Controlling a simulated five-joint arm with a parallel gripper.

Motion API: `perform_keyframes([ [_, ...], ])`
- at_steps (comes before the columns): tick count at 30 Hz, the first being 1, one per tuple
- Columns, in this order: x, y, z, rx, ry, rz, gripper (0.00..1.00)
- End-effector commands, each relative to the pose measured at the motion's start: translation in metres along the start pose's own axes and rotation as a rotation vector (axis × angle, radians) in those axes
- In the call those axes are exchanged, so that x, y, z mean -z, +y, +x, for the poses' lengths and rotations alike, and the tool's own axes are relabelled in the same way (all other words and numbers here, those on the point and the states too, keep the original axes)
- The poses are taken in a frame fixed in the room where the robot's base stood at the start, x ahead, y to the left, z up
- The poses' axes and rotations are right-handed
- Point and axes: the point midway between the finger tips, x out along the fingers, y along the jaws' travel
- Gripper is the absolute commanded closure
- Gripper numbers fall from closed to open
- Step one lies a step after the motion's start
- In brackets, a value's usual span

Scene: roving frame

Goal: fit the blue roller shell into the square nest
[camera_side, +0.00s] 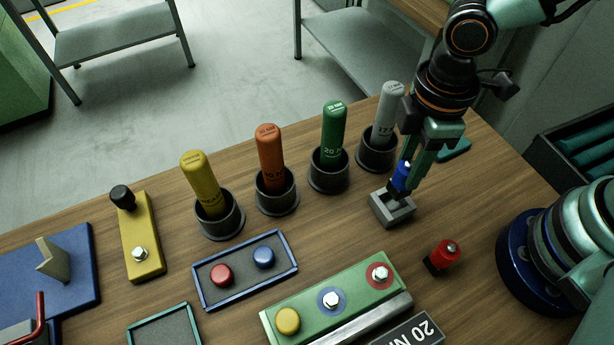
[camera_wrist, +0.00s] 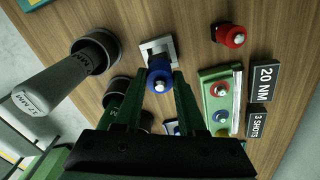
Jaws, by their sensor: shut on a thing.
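The blue roller shell (camera_side: 401,176) is between the fingers of my gripper (camera_side: 403,184), which is shut on it. The grey square nest (camera_side: 395,214) stands on the table directly below. In the side view the fingertips reach down to the nest's top and partly hide the shell's lower end, so I cannot tell whether it has entered the opening. In the wrist view the shell (camera_wrist: 159,82) sits between the fingertips (camera_wrist: 160,84) and covers the near part of the nest (camera_wrist: 147,47).
A red roller (camera_side: 442,256) stands right of the nest. A grey-handled tool in a dark cup (camera_side: 377,155) is close behind it, with green, orange and yellow ones further left. A green fixture block (camera_side: 345,297) and a blue-rimmed tray (camera_side: 243,291) lie in front.

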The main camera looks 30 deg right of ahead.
Motion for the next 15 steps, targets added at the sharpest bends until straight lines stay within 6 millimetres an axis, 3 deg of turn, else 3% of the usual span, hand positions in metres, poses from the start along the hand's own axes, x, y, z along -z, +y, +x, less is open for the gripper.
perform_keyframes([
  [15, 0.000, 0.000, 0.048, 0.001, -0.002, 0.000, 1.00],
])
